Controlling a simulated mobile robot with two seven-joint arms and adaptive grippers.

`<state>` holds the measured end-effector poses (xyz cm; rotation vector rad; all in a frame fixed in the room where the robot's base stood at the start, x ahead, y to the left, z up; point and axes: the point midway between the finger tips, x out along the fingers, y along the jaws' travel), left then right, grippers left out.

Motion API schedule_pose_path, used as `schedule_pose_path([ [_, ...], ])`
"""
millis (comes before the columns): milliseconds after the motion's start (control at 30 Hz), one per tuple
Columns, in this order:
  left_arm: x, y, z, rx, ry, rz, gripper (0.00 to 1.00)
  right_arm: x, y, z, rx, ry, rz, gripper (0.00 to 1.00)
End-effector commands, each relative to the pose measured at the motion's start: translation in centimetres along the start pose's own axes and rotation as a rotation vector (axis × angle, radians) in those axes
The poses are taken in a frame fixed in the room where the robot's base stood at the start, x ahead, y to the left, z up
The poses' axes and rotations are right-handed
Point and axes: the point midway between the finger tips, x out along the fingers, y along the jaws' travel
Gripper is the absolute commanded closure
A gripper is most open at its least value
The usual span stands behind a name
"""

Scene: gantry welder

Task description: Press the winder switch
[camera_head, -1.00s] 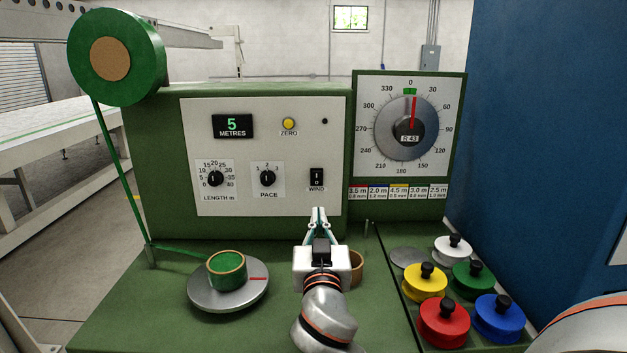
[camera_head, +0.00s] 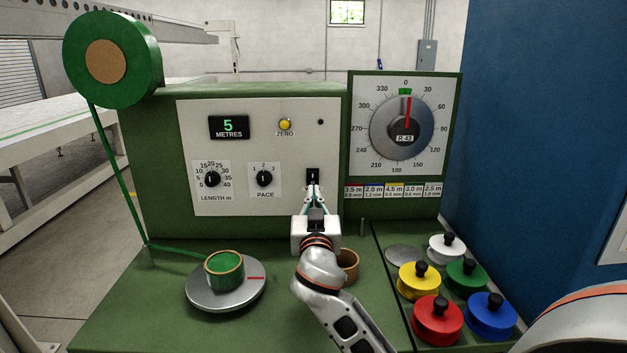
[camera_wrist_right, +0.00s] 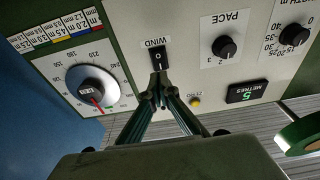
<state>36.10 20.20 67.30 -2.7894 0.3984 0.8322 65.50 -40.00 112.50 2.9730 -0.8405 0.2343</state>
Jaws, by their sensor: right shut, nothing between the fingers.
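The winder switch (camera_head: 313,176) is a black rocker on the white panel (camera_head: 240,205) of the green machine, labelled WIND. Its lower part is hidden behind my fingers in the head view. The switch also shows in the right wrist view (camera_wrist_right: 158,58), just beyond my fingertips. My right gripper (camera_head: 314,190) is shut and empty, with its tips at the lower edge of the switch. I cannot tell whether they touch it. The display (camera_head: 229,127) reads 5 metres. My left gripper is not in view.
Left of the switch are the pace knob (camera_head: 264,178) and length knob (camera_head: 212,179). A round dial (camera_head: 402,122) stands at right. A green strip runs from the reel (camera_head: 146,70) to a turntable (camera_head: 205,297). Coloured knobbed discs, including a red one (camera_head: 437,325), sit at front right.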

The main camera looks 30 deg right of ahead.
Motion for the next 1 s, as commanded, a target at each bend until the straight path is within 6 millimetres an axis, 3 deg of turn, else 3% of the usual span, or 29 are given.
schedule_pose_path([
  [100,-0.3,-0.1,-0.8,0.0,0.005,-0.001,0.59,2.3,0.0,-0.3,-0.004,0.002,0.0,1.0],
  [333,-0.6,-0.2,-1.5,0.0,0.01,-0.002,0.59,4.9,0.0,-0.1,-0.001,0.0,-0.001,1.0],
  [1000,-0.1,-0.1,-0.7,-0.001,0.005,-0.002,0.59,6.2,-0.1,-0.1,0.008,-0.003,0.001,1.0],
])
